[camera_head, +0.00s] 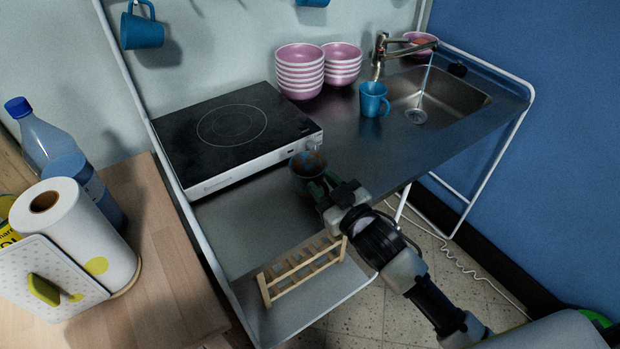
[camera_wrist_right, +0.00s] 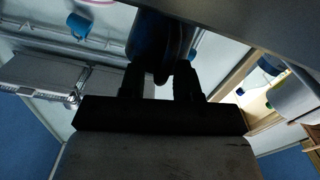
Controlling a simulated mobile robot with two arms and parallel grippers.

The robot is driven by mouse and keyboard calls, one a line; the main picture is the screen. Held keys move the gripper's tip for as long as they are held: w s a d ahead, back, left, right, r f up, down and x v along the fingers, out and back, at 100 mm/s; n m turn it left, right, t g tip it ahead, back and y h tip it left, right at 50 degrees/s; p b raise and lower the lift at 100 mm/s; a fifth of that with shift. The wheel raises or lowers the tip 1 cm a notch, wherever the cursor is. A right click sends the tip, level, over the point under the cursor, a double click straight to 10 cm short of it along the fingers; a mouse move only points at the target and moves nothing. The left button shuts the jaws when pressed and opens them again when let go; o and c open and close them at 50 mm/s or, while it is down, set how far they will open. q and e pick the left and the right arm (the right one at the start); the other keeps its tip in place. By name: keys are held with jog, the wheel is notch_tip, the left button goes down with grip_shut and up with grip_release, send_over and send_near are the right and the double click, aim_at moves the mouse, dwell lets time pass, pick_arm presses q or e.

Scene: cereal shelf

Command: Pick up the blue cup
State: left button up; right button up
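A cup (camera_head: 305,168), dark and shadowed with a bluish tint, is at the front edge of the hotplate in the head view. My right gripper (camera_head: 323,190) is at its lower right side. In the right wrist view the dark, rounded cup (camera_wrist_right: 160,38) reaches toward the gap between my right fingers (camera_wrist_right: 160,82). The fingers stand apart; whether they grip the cup is too dark to tell. A bright blue cup (camera_head: 373,100) stands upright on the metal counter left of the sink, apart from the gripper. Another blue cup (camera_head: 141,30) hangs at the upper left. My left gripper is not visible.
A black hotplate (camera_head: 236,130) lies on the metal counter (camera_head: 365,150). Pink bowls (camera_head: 300,72) are stacked behind it. A wooden rack (camera_head: 303,270) is on the lower shelf. A paper towel roll (camera_head: 80,235) and bottle (camera_head: 70,165) stand left. The sink (camera_head: 440,95) is right.

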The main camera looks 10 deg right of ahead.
grip_shut()
dwell(0.3)
